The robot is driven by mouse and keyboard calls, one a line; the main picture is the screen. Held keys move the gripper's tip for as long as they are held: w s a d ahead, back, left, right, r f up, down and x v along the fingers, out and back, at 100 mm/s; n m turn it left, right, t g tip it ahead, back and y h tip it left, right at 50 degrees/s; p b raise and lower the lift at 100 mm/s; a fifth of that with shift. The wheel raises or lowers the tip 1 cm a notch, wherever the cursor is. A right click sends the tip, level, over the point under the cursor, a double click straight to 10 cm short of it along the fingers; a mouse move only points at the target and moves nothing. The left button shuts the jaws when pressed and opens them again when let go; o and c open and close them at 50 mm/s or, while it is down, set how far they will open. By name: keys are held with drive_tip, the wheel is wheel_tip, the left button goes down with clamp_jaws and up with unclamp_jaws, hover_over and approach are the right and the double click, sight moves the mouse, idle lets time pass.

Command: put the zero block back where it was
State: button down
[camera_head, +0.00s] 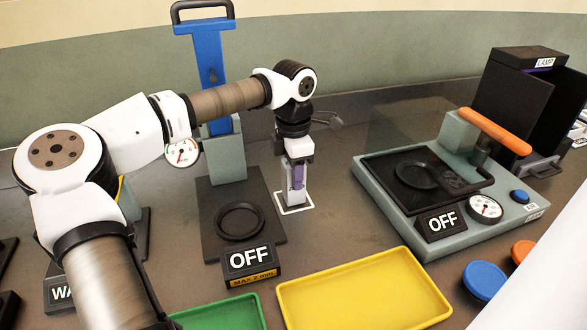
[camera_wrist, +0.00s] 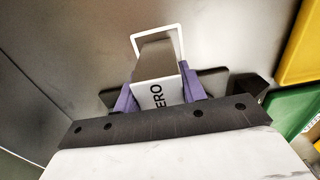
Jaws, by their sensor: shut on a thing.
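The zero block (camera_wrist: 155,62) is grey with a white face; the letters "ERO" show in the wrist view. My gripper (camera_wrist: 158,90) is shut on it, with a purple finger on each side. In the head view my gripper (camera_head: 297,178) points straight down, and the fingers hide most of the block. A white square outline (camera_head: 296,208) is marked on the bench right below the gripper. In the wrist view the outline (camera_wrist: 158,31) shows past the far end of the block. I cannot tell whether the block touches the bench.
A black-based press with a blue column (camera_head: 208,75) and an OFF sign (camera_head: 250,258) stands just left of the gripper. A grey-green machine (camera_head: 420,235) with an orange handle stands to the right. Yellow (camera_head: 365,295) and green (camera_head: 222,314) trays lie in front. Bare bench surrounds the outline's right side.

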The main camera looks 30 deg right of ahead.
drive_tip(key=shift+f, duration=0.15)
drive_tip(key=c, duration=0.8)
unclamp_jaws()
wheel_tip(320, 180, up, 12)
drive_tip(key=shift+r+b, duration=0.2)
drive_tip(key=shift+b, duration=0.55)
drive_tip(key=shift+s+f, duration=0.1)
drive_tip(key=shift+s, duration=0.05)
